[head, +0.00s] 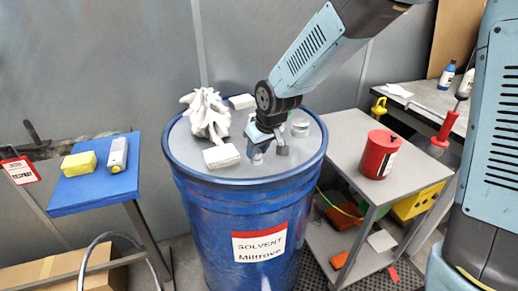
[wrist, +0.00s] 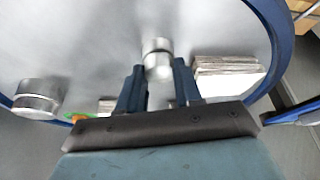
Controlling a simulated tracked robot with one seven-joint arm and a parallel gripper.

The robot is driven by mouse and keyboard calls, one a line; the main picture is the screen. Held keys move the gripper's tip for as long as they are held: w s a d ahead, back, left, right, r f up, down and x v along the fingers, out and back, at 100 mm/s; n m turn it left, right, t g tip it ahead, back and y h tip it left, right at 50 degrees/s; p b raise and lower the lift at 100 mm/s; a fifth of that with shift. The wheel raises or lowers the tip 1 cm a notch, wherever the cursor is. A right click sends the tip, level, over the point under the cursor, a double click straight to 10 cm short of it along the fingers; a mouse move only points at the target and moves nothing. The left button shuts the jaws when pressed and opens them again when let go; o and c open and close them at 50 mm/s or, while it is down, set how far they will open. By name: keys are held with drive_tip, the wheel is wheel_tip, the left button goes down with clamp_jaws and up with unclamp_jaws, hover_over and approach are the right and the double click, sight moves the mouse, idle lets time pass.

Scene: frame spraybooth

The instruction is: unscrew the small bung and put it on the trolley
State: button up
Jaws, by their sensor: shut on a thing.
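The small bung (wrist: 157,52) is a short silvery metal cylinder. In the wrist view it stands between the two fingertips of my gripper (wrist: 158,70), which is shut on it. A larger metal bung (wrist: 37,97) is on the lid and also shows behind my gripper in the head view (head: 300,127). The grey trolley (head: 415,175) stands right of the drum.
A crumpled white rag (head: 207,114) and white blocks (head: 221,156) lie on the lid near my gripper. A red can (head: 379,154) stands on the trolley top, with bare space around it. A blue side table (head: 95,190) is at left, a workbench (head: 430,97) at back right.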

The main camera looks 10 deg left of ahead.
drive_tip(key=shift+d+n+y, duration=0.1)
drive_tip(key=shift+n+y, duration=0.2)
drive_tip(key=shift+n, duration=0.4)
drive_tip(key=shift+w+n+g, duration=0.1)
drive_tip(key=shift+n+g, duration=0.2)
drive_tip(key=shift+n+g, duration=0.3)
drive_tip(key=shift+n, duration=0.8)
drive_tip(key=shift+n+g+y, duration=0.3)
drive_tip(key=shift+n+g, duration=0.1)
drive_tip(key=shift+n, duration=0.5)
drive_tip(key=shift+w+n+g, duration=0.15)
drive_tip(key=shift+n+g, duration=0.25)
drive_tip(key=shift+n, duration=0.5)
drive_tip(key=shift+n+g, duration=0.5)
drive_tip(key=shift+n, duration=0.9)
